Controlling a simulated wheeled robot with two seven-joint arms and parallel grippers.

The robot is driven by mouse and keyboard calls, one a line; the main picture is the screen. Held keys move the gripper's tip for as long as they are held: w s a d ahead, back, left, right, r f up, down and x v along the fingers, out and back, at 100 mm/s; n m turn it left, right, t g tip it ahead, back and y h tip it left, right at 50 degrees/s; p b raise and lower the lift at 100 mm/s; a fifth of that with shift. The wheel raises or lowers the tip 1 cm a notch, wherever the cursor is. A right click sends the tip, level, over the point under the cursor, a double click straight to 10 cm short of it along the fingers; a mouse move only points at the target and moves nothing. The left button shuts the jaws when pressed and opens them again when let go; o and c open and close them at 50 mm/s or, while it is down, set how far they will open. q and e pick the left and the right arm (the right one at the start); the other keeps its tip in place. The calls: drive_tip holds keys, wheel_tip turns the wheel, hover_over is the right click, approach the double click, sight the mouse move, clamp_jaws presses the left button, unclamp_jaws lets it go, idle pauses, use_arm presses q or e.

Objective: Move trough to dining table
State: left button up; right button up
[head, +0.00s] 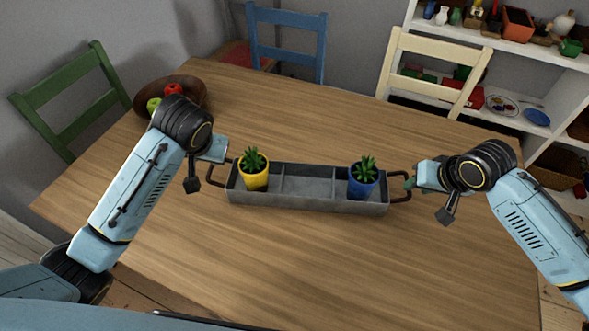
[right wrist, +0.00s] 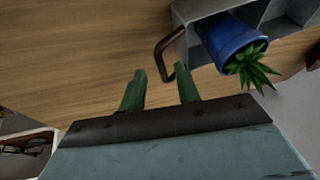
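The grey metal trough (head: 310,203) rests on the wooden dining table (head: 300,260). It has compartments and a dark loop handle at each end. A yellow pot (head: 255,180) with a plant stands in its left compartment and a blue pot (head: 362,185) with a plant in its right one; the middle is empty. My right gripper (head: 410,183) is beside the right handle (head: 402,192). In the right wrist view its fingers (right wrist: 160,92) are apart, with the handle (right wrist: 167,55) just beyond the right finger and nothing between them. My left gripper (head: 218,165) is near the left handle; its fingers are mostly hidden.
A bowl with apples (head: 185,92) sits at the table's back left. Green (head: 70,100), blue (head: 287,45) and cream (head: 435,70) chairs stand around the table. A white shelf (head: 530,75) is at the back right. The table's front is clear.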

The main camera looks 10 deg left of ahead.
drive_tip(key=v, duration=0.5)
drive_tip(key=shift+s, duration=0.1)
idle(0.4)
